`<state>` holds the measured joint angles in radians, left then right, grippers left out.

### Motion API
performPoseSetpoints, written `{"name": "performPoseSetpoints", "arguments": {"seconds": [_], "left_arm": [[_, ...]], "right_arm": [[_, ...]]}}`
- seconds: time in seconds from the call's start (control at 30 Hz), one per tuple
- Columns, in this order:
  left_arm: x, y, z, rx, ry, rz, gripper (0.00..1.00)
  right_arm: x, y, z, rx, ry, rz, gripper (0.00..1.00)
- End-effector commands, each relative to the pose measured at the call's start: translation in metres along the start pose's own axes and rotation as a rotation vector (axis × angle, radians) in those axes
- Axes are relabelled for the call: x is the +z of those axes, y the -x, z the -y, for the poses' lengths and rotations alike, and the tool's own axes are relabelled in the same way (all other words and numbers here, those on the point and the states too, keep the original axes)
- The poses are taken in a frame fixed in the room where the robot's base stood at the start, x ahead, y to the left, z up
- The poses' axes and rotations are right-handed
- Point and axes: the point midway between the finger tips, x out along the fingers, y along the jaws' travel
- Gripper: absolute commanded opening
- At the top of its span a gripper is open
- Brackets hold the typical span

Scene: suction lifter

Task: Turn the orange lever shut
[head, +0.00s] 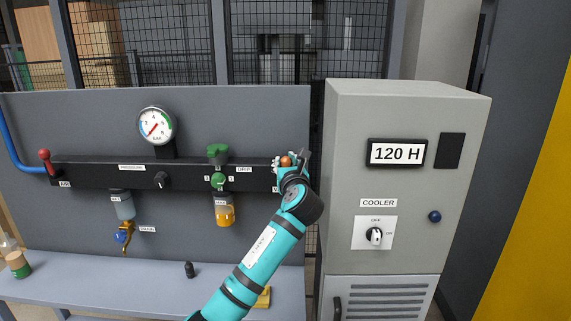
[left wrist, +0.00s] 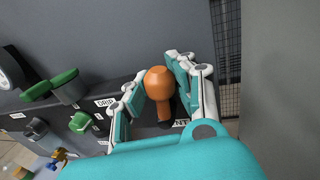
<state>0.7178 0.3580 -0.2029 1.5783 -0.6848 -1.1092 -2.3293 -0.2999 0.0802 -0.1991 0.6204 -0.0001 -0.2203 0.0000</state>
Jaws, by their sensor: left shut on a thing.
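The orange lever (left wrist: 158,84) sits at the right end of the black manifold bar, on the grey panel. In the left wrist view its wide rounded end is at the top and a narrower part runs down to a dark base. In the head view only a small part of the lever (head: 286,161) shows between the fingers. My left gripper (head: 289,164) is shut on the lever, with its teal and white fingers on both sides of it in the left wrist view (left wrist: 157,92). My arm hides the area below the lever in the head view. My right gripper is not in view.
The manifold bar (head: 90,174) carries a red lever (head: 45,156), a pressure gauge (head: 155,126), a green-topped unit (head: 218,153) and hanging bowls. A grey cooler cabinet (head: 350,120) reading "120 H" stands close at right. A shelf (head: 100,281) runs below.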

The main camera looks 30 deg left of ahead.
Motion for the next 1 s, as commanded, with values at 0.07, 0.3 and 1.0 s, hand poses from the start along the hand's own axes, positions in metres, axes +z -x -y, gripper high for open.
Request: {"name": "performPoseSetpoints", "arguments": {"seconds": [0.07,0.3,1.0], "left_arm": [[-0.001,0.0,0.0,0.0,-0.001,-0.002,0.0],[0.005,-0.001,-0.007,0.0,0.101,-0.025,0.0],[-0.002,-0.002,-0.014,-0.001,0.237,-0.051,0.51]], "right_arm": [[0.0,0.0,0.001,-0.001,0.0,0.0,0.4],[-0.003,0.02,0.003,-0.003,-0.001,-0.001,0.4],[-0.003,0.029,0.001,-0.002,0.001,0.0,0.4]]}}
